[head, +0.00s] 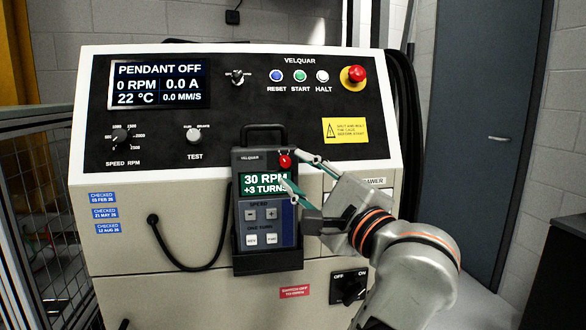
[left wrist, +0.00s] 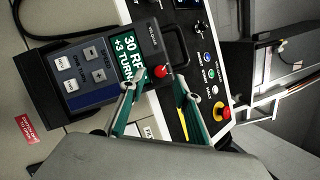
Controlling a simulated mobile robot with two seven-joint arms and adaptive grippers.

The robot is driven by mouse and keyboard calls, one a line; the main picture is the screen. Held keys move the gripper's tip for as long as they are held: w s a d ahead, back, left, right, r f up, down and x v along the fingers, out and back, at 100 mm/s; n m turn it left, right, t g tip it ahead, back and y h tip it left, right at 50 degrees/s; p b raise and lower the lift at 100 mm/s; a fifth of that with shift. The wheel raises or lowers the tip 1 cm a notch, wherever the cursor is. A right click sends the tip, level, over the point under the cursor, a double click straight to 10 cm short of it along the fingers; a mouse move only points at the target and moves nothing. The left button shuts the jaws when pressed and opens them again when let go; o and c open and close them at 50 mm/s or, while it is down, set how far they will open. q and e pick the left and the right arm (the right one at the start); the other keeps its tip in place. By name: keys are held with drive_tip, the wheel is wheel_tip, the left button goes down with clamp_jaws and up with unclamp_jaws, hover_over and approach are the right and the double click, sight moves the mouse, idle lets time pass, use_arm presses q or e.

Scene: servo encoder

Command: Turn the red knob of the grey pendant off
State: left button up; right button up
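The grey pendant (head: 235,200) sits in a holder on the front of the machine. Its green-lit screen (head: 264,183) reads 30 RPM and +3 TURN. The red knob (head: 286,161) is at its upper right; it also shows in the left wrist view (left wrist: 160,71). My left gripper (head: 292,174) is open and empty at the pendant's right side, one fingertip close to the knob and the other lower by the screen. In the left wrist view the fingers (left wrist: 157,92) are spread on either side of the knob; I cannot tell whether either touches it.
The machine's panel screen (head: 160,84) reads PENDANT OFF and 0 RPM. A red emergency stop (head: 356,74) on a yellow base and several small buttons are above. A black cable (head: 160,240) loops left of the pendant. An OFF/ON switch (head: 348,287) is below right.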

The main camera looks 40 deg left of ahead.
use_arm(q)
drive_tip(key=v, duration=0.4)
drive_tip(key=shift+s+d, duration=0.1)
drive_tip(key=shift+d, duration=0.25)
